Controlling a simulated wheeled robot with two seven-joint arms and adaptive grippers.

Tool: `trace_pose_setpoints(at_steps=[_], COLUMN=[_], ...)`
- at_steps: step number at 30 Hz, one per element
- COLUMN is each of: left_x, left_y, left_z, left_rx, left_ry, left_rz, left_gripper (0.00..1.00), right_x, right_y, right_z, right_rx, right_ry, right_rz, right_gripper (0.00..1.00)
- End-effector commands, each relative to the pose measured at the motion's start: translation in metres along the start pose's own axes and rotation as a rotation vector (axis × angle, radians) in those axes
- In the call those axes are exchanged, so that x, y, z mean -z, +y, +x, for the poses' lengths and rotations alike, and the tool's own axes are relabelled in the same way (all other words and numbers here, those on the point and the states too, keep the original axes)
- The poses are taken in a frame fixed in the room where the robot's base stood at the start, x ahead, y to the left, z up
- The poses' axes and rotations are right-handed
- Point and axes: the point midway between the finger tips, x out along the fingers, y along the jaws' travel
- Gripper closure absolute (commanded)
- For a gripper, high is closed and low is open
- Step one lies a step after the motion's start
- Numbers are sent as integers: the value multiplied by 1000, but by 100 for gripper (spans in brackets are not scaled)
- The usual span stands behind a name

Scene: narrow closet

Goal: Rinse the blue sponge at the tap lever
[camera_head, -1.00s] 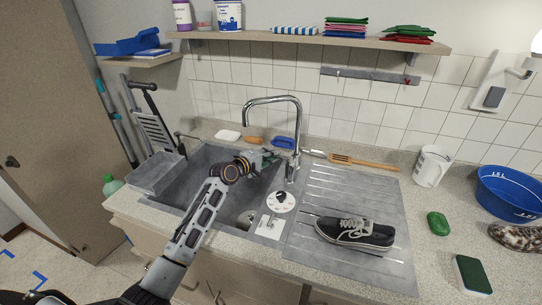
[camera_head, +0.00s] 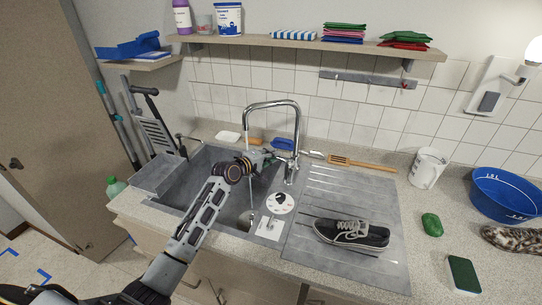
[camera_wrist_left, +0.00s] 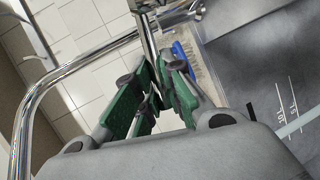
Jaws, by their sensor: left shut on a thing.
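The chrome tap (camera_head: 297,140) stands behind the sink, its spout arching left over the basin. It also shows in the left wrist view (camera_wrist_left: 147,35). My left gripper (camera_head: 268,160) reaches over the basin to the tap's base. Its green-padded fingers (camera_wrist_left: 152,88) are closed at the tap, apparently on the tap lever, which they mostly hide. A pale streak like running water (camera_head: 251,196) shows in the basin. A small blue item (camera_head: 283,143) lies behind the sink; I cannot tell whether it is the sponge or a brush. My right gripper is not in view.
A dark shoe (camera_head: 352,234) lies on the ribbed drainer (camera_head: 330,190). A wooden spatula (camera_head: 360,164), white mug (camera_head: 428,167), blue basin (camera_head: 507,196), green soap (camera_head: 432,224) and green sponge (camera_head: 464,274) are to the right. A shelf (camera_head: 310,42) hangs above.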

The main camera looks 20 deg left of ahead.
Motion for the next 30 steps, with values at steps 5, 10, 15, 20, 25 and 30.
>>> trace_pose_setpoints(at_steps=[5,10,15,20,25,30], left_x=[-1,0,0,0,0,0], left_y=[-2,-1,0,0,0,-1], left_z=[0,0,0,-2,-9,-23], left_rx=[3,1,1,0,0,1], left_ry=[-2,-1,-1,-1,0,-1], left_rz=[0,0,0,0,0,0], left_gripper=[76,67,67,67,67,67], right_x=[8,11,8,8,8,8], right_y=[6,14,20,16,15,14], right_z=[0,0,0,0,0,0], right_rx=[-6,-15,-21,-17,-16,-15], right_ry=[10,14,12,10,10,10], right_rz=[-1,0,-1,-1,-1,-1], right_gripper=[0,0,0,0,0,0])
